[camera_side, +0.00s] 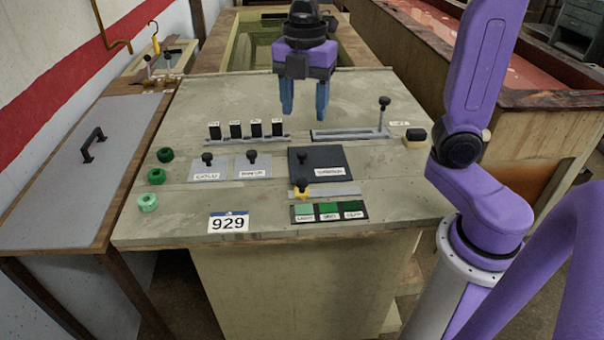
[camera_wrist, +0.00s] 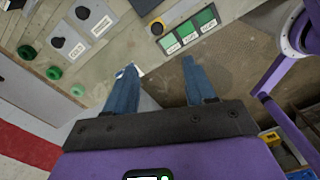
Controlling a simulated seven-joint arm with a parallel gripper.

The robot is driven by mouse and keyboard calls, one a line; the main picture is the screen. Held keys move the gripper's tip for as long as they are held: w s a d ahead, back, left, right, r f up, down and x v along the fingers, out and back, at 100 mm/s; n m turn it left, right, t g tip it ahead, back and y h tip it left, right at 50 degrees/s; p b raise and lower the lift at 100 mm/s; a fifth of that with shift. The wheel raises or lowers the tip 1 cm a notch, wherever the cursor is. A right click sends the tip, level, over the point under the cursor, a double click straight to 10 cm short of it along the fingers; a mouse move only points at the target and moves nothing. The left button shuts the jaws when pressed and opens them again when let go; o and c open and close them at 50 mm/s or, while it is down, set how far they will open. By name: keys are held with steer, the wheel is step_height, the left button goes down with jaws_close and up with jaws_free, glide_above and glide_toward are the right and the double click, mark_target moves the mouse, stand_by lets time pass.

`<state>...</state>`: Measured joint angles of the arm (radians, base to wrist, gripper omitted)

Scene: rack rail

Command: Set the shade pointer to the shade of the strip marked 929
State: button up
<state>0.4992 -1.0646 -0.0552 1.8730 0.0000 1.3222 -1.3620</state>
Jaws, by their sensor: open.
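The yellow shade pointer (camera_side: 302,189) has a black knob and sits on a grey slide (camera_side: 340,188), at its left end above the lightest green swatch (camera_side: 304,212). The mid (camera_side: 328,211) and darkest (camera_side: 352,209) swatches lie to its right. The pointer also shows in the wrist view (camera_wrist: 157,27). Several upright dark strips (camera_side: 236,130) with small unreadable labels stand on a rail behind the plates. A card reading 929 (camera_side: 228,222) lies at the front edge. My gripper (camera_side: 304,114) is open and empty above the back of the bench; its fingers show in the wrist view (camera_wrist: 160,66).
Two knobbed light plates (camera_side: 252,168) and a dark knobbed plate (camera_side: 320,162) lie mid-bench. A tall black-knobbed lever (camera_side: 384,108) stands in a slot at back right, beside a dark-topped block (camera_side: 414,136). Green rings (camera_side: 157,176) line the left. The front right is clear.

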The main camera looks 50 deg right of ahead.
mark_target(302, 180)
steer(key=f, duration=1.7)
steer(key=shift+w+d, duration=0.1)
steer(key=shift+w, duration=0.25)
